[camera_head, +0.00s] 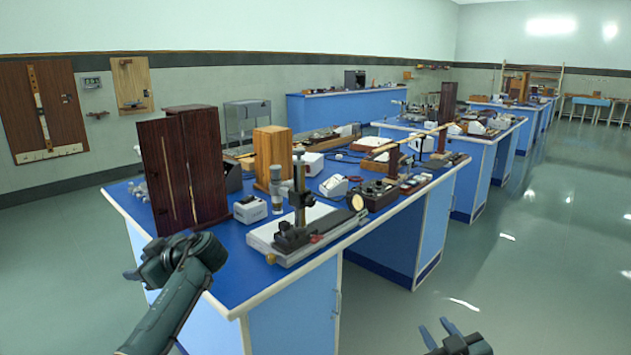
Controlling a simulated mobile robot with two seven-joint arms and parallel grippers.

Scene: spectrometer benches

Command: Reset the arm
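My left arm comes in from the lower left, and my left gripper (146,279) is near the front left corner of the closest blue bench (232,277). It is seen at an angle, and its fingers are too small and dark to tell their opening. My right gripper (437,334) shows at the bottom edge, right of the bench and over the floor. Its two fingers stand apart with nothing between them. Most of my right arm is out of the picture.
The closest bench holds a dark wooden cabinet (185,172), a light wooden box (273,157), and a spectrometer-like instrument on a white base (262,236). More blue benches (476,163) run back to the right. The green floor (560,260) at right is clear.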

